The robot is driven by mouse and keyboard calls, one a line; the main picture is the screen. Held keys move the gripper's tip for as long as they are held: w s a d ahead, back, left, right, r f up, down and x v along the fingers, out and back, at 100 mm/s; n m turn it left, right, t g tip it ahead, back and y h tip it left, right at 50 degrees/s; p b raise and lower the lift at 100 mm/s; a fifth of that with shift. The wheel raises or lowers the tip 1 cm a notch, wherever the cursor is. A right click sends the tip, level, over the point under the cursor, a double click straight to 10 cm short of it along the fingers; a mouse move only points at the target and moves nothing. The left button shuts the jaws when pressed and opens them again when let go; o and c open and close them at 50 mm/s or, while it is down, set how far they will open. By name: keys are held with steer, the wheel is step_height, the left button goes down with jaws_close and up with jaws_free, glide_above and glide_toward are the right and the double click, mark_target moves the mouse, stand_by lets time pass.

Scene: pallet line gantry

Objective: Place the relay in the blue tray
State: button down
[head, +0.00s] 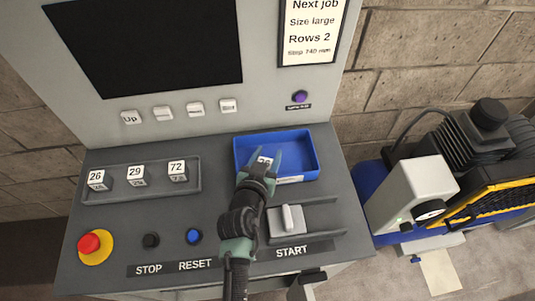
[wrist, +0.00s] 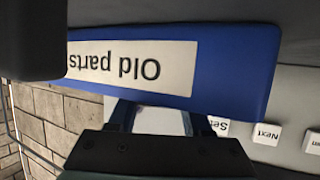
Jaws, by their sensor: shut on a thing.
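The blue tray (head: 310,150) sits on the console's sloped top, right of centre. In the wrist view its front wall (wrist: 240,75) shows upside down with a white "Old parts" label. My gripper (head: 265,158) is over the tray, shut on a white relay (head: 264,162) with a number on top that is partly hidden. The relay (wrist: 158,121) also shows between the fingers in the wrist view. I cannot tell whether it touches the tray floor. Several white relays are in view; three stand in a grey rack at left: 26 (head: 97,179), 29 (head: 137,175) and 72 (head: 177,171).
Below the rack (head: 150,193) are a red stop button (head: 90,244), a black button (head: 151,241) and a blue RESET button (head: 194,236). A START slide lever (head: 287,220) lies right of my arm. The console panel with a screen (head: 150,40) rises behind. A machine (head: 425,185) stands at right.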

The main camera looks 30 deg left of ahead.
steer(key=shift+f, duration=0.1)
steer(key=shift+c, duration=1.7)
jaws_free()
steer(key=b+v, duration=0.1)
steer(key=v, duration=1.1)
steer(key=shift+r, duration=0.25)
